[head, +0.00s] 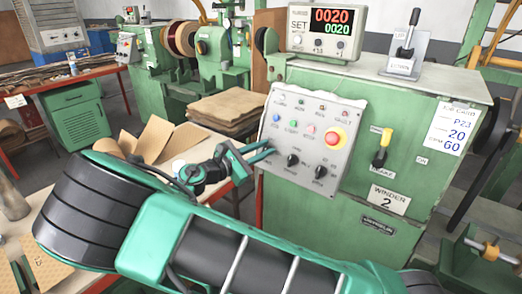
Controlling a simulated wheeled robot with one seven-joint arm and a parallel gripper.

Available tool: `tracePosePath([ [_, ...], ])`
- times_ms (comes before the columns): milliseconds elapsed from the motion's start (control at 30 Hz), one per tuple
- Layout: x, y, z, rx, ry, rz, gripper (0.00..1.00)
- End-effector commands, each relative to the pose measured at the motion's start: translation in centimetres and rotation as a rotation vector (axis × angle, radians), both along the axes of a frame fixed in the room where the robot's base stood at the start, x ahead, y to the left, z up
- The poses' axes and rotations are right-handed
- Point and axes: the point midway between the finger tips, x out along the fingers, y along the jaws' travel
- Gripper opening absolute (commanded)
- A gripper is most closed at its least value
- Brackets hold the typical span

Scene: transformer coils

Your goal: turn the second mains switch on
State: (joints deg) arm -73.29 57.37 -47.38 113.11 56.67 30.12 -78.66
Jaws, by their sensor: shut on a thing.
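The grey sloped control panel (308,187) is on the front of the green machine marked WINDER 2 (388,200). My gripper (268,152) is at the panel's left side, its green fingers reaching to the left end of the row of black knobs. The jaws are shut on what seems to be the leftmost knob, the mains switch. The fingers hide it, so its position and label cannot be read. Two more black knobs, a middle one (293,160) and a right one (321,172), sit apart from the fingers.
A red emergency button (334,138) and coloured push buttons sit above the knobs. A yellow-handled brake lever (382,142) stands right of the panel. A counter box (327,30) shows lit digits. Stacked brown sheets (225,107) lie on the bench at left.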

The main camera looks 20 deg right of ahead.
Motion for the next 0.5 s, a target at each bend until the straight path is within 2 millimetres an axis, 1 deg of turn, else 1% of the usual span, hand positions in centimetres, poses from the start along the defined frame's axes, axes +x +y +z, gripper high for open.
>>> tracePosePath([
  [33, 0.12, 0.39, -0.56, 0.031, -0.020, -0.007, 0.00],
  [500, -0.12, 0.31, -0.73, 0.276, -0.356, -0.176, 0.00],
])
